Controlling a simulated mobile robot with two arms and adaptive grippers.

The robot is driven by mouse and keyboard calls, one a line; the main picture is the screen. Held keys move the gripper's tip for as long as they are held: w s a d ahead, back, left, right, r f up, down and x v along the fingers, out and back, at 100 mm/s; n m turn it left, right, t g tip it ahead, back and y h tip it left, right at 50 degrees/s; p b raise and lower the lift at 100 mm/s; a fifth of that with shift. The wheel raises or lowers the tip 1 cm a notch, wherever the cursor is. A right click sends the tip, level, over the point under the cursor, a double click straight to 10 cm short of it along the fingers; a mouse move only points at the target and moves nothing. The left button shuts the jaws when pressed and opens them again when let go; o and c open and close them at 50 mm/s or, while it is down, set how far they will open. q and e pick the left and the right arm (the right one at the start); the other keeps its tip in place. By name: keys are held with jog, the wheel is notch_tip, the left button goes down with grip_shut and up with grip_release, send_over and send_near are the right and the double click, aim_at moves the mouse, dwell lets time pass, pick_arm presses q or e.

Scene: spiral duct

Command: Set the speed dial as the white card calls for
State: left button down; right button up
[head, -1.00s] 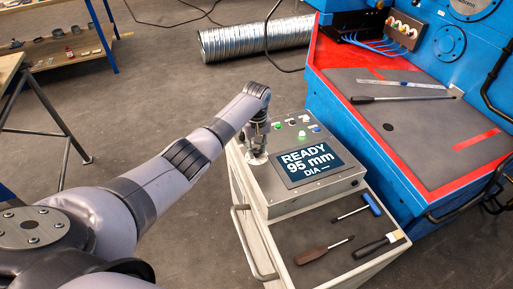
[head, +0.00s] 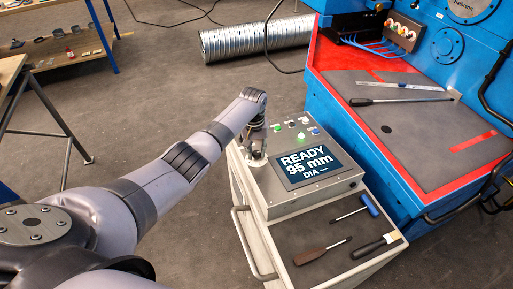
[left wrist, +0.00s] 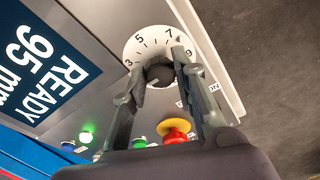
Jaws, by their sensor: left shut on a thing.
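The speed dial (left wrist: 144,43) is a round white plate with black numbers, 3, 5, 7 and 9 among them. A black knob (left wrist: 158,72) sits at its middle. My left gripper (left wrist: 160,68) is shut on the knob, one finger on each side. A pale mark shows on the knob, but I cannot tell exactly which number it points at. In the head view my left gripper (head: 257,143) is down on the left part of the control box and mostly hides the dial. I see no white card that I can read. My right gripper is out of view.
The control box's screen (head: 308,166) reads "READY 95 mm DIA —". A red and yellow mushroom button (left wrist: 174,130) and a lit green button (left wrist: 87,137) are near the gripper. Screwdrivers and a brush lie on the cart (head: 323,268). A blue machine (head: 357,150) stands to the right.

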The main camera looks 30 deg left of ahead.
pick_arm(q)
jog(key=m, duration=0.3)
jog(key=shift+r+p, duration=0.1)
jog(key=shift+p, duration=0.25)
jog(key=m, duration=0.2)
jog(key=shift+a+m+h, duration=0.1)
jog(key=shift+m+h, duration=0.2)
jog(key=m, duration=0.4)
jog(key=shift+h+b, duration=0.3)
jog(key=shift+b, duration=0.05)
jog(key=shift+m+b, duration=0.35)
jog(key=shift+m, duration=0.95)
jog(key=shift+a, duration=0.1)
jog(key=c, duration=1.3)
grip_release()
